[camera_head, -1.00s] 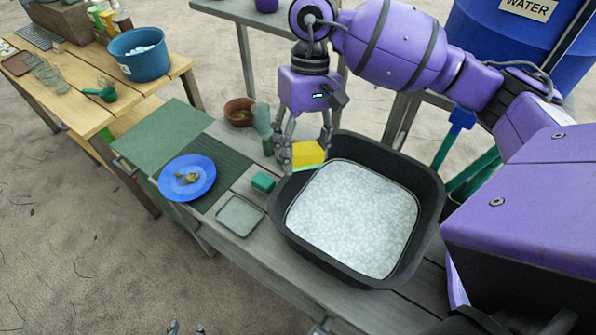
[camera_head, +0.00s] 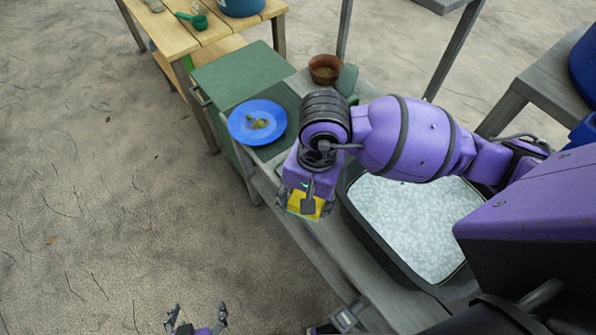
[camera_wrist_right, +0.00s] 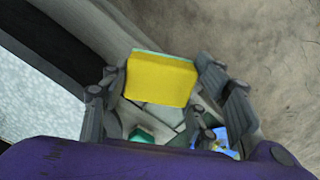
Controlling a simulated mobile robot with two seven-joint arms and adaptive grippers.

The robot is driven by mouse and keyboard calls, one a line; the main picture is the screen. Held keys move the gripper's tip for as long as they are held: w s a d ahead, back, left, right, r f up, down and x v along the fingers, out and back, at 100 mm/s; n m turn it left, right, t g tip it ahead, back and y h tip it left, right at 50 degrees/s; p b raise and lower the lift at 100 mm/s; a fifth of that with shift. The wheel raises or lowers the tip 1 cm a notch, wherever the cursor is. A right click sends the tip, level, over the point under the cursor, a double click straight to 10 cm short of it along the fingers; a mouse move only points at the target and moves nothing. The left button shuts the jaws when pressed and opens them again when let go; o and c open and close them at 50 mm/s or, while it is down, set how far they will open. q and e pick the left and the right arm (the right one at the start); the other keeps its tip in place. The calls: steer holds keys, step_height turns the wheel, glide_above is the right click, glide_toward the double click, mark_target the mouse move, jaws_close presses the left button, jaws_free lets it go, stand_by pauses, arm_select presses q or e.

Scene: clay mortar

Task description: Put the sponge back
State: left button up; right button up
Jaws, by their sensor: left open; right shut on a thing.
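The yellow sponge (camera_head: 304,206) with a thin green layer is in my right gripper (camera_head: 303,203). In the right wrist view the sponge (camera_wrist_right: 161,80) sits between the fingers (camera_wrist_right: 160,88), which are shut on it. It is above the near-left edge of the grey bench, left of the tub. A pale grey shallow tray (camera_wrist_right: 162,114) shows partly behind the sponge in the wrist view; my arm hides it in the head view. A small green block (camera_wrist_right: 143,136) is beside the tray. My left gripper (camera_head: 196,318) is open and empty at the bottom, over the sandy ground.
A black tub (camera_head: 372,238) of foamy water stands on the bench at right, partly behind my right arm. A blue plate (camera_head: 257,122) with scraps lies on a dark mat. A brown bowl (camera_head: 324,69) stands at the back.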

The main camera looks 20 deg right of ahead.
steer(key=shift+w+a+m, duration=0.15)
steer(key=shift+m, duration=0.4)
steer(key=shift+w+a+m, duration=0.15)
steer(key=shift+m, duration=0.4)
steer(key=shift+w+r+m+h, duration=0.1)
steer(key=shift+w+m+h, duration=0.25)
steer(key=shift+m, duration=0.45)
steer(key=shift+w+d+m, duration=0.15)
steer(key=shift+w+m, duration=0.2)
steer(key=shift+m, duration=0.65)
steer(key=shift+w+h, duration=0.2)
steer(key=shift+h, duration=0.05)
steer(key=w+d+f, duration=0.1)
steer(key=w+f, duration=0.2)
steer(key=w, duration=0.1)
steer(key=w+d+f, duration=0.1)
steer(key=w+f, duration=0.1)
steer(key=w, duration=0.2)
steer(key=w+d+f, duration=0.1)
steer(key=w+f, duration=0.2)
steer(key=w, duration=0.1)
steer(key=shift+d+f, duration=0.15)
steer(key=shift+f, duration=0.2)
steer(key=shift+w+d+f, duration=0.15)
steer(key=shift+w+f, duration=0.4)
steer(key=shift+f, duration=1.55)
steer(key=shift+f, duration=0.1)
